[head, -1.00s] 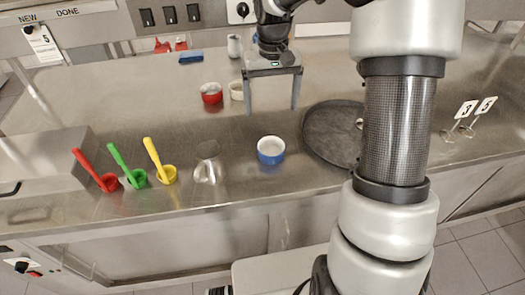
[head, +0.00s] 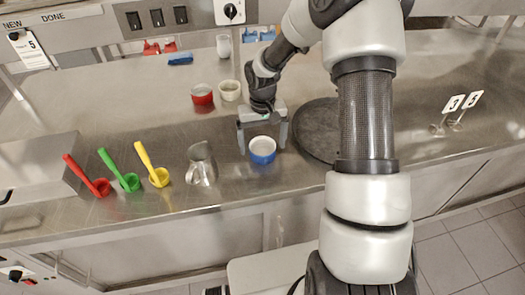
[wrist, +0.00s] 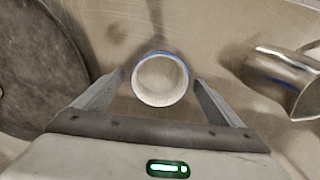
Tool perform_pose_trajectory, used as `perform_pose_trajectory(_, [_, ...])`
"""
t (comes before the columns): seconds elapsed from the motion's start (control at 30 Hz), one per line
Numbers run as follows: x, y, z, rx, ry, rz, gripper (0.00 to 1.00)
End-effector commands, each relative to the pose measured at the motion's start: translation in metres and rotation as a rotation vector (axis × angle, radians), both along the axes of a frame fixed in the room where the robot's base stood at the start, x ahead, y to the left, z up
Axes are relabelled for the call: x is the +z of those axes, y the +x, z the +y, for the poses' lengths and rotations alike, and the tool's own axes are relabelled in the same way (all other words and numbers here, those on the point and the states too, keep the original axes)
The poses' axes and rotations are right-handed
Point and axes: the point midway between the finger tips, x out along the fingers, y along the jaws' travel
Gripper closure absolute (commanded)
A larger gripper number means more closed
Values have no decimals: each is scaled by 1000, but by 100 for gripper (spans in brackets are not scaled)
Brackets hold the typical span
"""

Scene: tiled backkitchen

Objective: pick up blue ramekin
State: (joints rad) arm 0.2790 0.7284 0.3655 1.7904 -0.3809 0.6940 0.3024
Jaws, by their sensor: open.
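The blue ramekin (head: 262,151), white inside, stands upright on the steel counter near its front edge. My gripper (head: 263,147) is open just over it, with one finger to each side in the head view. In the wrist view the ramekin (wrist: 160,80) lies between and slightly beyond the fingertips of my gripper (wrist: 160,85), with a gap on each side. I cannot tell whether the fingers reach below its rim. Nothing is held.
A metal pitcher (head: 202,165) stands left of the ramekin. A dark round tray (head: 318,130) lies to the right. A red ramekin (head: 202,95) and a cream ramekin (head: 230,90) stand behind. Red, green and yellow-handled scoops (head: 145,160) are farther left.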

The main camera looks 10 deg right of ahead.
Motion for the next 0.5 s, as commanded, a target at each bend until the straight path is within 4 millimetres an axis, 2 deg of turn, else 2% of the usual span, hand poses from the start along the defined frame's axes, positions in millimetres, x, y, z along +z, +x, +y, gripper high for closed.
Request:
perform_pose_trajectory(0.13, [-17,0,0,0,0,1,10])
perform_pose_trajectory(0.4, [-21,1,0,-1,0,-2,10])
perform_pose_trajectory(0.5, [-21,1,0,-1,0,-2,25])
